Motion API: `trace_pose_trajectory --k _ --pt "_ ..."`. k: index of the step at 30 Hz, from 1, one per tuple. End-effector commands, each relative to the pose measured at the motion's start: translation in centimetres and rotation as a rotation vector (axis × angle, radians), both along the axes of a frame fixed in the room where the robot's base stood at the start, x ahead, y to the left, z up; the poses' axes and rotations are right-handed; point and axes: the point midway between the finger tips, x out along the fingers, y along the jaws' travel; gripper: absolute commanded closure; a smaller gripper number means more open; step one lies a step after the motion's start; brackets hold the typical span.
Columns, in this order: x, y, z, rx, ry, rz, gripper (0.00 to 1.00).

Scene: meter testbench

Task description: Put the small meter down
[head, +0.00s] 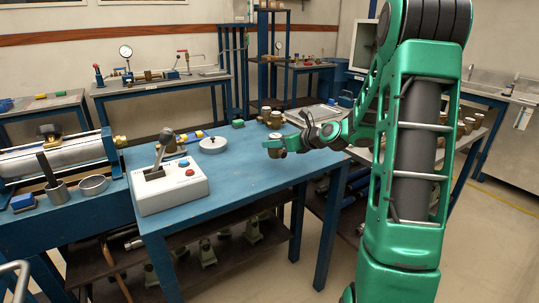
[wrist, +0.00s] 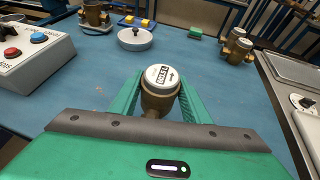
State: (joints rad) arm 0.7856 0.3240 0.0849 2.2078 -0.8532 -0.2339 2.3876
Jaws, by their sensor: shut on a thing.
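The small meter (wrist: 161,92) is a brass body with a white round face marked with dark print and an arrow. My gripper (wrist: 160,98) is shut on it, with a green finger on each side, in the wrist view. In the head view my gripper (head: 275,147) is over the right part of the blue table (head: 240,175), and the meter shows only small between the fingers. I cannot tell whether the meter's underside touches the table.
A white control box (head: 168,187) with a lever and red and blue buttons stands at the table's left. A round white lidded dish (head: 213,145) and a green block (head: 238,123) lie farther back. Brass meters (wrist: 236,47) stand at the back right. The tabletop around my gripper is clear.

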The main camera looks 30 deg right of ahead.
Motion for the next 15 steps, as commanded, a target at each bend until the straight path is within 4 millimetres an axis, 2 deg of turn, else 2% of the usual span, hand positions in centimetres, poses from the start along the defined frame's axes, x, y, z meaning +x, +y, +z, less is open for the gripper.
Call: trace_pose_trajectory --k 9,15 --pt "0.0 0.0 -3.5 0.002 0.000 0.000 0.94" --pt "0.0 0.1 -3.8 0.000 -0.001 0.001 0.94"
